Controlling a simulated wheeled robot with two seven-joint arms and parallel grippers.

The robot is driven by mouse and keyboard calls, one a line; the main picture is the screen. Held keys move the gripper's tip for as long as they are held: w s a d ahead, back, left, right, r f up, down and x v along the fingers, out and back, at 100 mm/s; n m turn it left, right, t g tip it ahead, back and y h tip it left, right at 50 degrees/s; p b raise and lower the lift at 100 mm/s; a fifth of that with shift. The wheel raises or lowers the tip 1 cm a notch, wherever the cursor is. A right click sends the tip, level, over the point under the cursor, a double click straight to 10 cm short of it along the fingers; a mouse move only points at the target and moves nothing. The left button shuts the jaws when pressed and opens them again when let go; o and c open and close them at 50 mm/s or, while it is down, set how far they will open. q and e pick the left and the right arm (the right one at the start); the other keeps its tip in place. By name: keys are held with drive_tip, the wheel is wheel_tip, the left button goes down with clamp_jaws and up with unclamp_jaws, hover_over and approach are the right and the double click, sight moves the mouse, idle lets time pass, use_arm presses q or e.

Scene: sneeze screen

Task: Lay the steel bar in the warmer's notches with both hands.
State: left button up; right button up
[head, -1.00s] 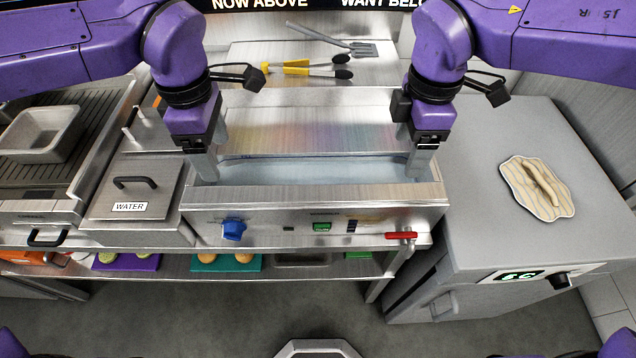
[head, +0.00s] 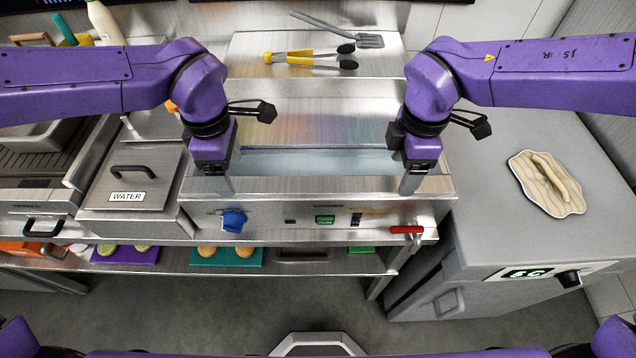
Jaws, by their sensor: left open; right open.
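The steel warmer (head: 275,214) stands in the middle, with a long pale blue-grey well (head: 315,164) open at its top. My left gripper (head: 222,186) is open, pointing down at the left end of the well by the front rim. My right gripper (head: 409,184) is open, pointing down at the right end by the same rim. I cannot clearly tell the steel bar from the shiny rim between the grippers. The notches are not distinguishable; the fingers may cover them.
Yellow tongs (head: 305,59) and a spatula (head: 340,35) lie on the steel top behind. A lidded water container (head: 130,180) stands left of the warmer.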

sight(235, 184)
use_arm(q)
drive_tip(key=shift+f, duration=1.75)
use_arm(e)
drive_tip(key=shift+f, duration=1.7)
use_arm(q)
clamp_jaws()
use_arm(e)
clamp_jaws()
